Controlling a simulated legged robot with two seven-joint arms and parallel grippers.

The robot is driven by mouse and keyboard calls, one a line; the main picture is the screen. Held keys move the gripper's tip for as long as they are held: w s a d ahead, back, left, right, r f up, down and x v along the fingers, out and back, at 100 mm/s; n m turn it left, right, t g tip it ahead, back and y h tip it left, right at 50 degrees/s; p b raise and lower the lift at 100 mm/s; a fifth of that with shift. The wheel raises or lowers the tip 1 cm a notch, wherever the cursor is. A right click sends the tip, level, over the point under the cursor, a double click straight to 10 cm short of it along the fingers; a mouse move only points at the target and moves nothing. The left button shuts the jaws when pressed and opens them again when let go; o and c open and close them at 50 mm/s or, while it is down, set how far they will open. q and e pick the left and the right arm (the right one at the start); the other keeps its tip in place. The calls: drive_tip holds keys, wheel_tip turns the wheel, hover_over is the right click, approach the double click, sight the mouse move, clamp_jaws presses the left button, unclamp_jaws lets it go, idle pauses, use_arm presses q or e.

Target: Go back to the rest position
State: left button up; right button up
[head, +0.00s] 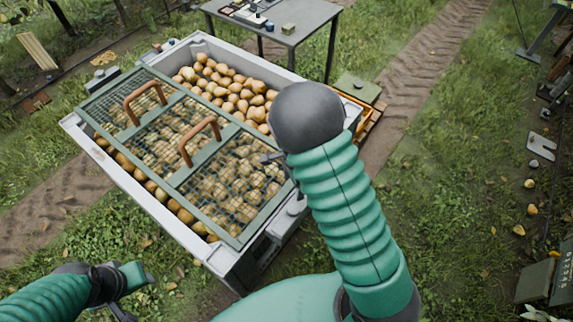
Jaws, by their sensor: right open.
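My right arm rises through the middle of the head view, with a large dark rounded joint. My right gripper (271,158) shows only as small dark finger parts left of that joint, over the right part of the mesh lid (155,131). It is open; most of it is hidden behind my arm, and I cannot tell whether it touches the lid. My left gripper (122,289) is at the lower left, apart from the crate. Its fingers are partly visible, and I cannot tell their opening.
A grey table (290,20) stands behind. A green case (357,88) is right of the crate.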

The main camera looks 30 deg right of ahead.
drive_tip(key=s+a+r+n+t, duration=0.1)
drive_tip(key=s+a+r+n, duration=0.2)
drive_tip(key=n, duration=0.6)
drive_tip(key=s+a+r+n+t, duration=0.1)
drive_tip(key=s+a+r+n, duration=0.3)
drive_tip(key=n, duration=0.6)
wheel_tip(320, 180, up, 4)
drive_tip(key=shift+s+a+f+t, duration=0.1)
drive_tip(key=shift+s+a+t, duration=0.2)
drive_tip(key=shift+s, duration=0.95)
